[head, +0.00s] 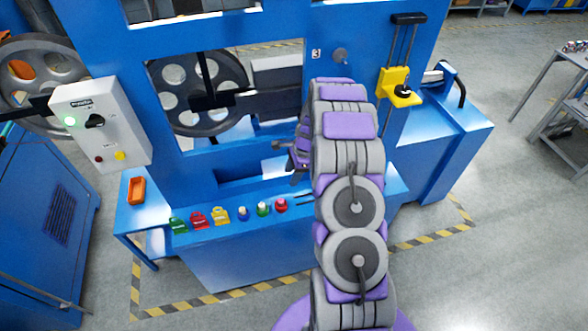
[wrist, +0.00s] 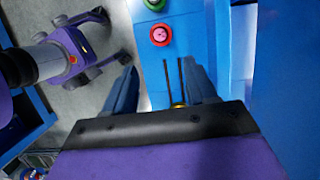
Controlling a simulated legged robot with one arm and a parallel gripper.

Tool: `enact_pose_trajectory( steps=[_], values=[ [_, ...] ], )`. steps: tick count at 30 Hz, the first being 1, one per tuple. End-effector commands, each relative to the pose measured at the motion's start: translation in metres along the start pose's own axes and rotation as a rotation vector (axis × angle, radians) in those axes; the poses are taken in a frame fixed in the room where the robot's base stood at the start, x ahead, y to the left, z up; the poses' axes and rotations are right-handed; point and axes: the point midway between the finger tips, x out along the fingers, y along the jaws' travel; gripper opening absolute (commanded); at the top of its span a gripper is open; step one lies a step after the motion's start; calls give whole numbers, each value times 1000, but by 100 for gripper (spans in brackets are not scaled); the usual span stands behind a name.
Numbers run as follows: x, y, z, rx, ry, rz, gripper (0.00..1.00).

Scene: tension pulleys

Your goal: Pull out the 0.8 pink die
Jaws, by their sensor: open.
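A pinkish-red round die (head: 281,205) stands at the right end of a row on the blue machine's front ledge. It also shows in the wrist view (wrist: 159,35), with a pale pink centre, near the top. No 0.8 marking is readable. My gripper (wrist: 161,85) is open and empty, its two fingers spread over the ledge. The die lies beyond the fingertips in the wrist view, apart from them. In the head view, my arm hides part of the machine, and the fingers are hard to make out.
A green die (head: 263,209) and a blue one (head: 243,213) stand left of the pinkish-red die. Yellow, red and green pieces continue the row. Two dark parallel strips (wrist: 172,80) lie between the fingers in the wrist view. An orange box (head: 137,190) is at the far left.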

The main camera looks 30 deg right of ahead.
Motion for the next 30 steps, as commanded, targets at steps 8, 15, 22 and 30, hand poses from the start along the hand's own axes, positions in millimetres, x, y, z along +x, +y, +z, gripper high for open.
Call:
enact_pose_trajectory(
  steps=[8, 15, 22, 30],
  values=[
    [53, 0, -2, 0, 0, 2, 56],
    [97, 1, -2, -1, 0, 4, 56],
    [132, 1, 0, -3, 1, 3, 56],
    [149, 0, -1, -2, 0, 1, 56]
  ],
)
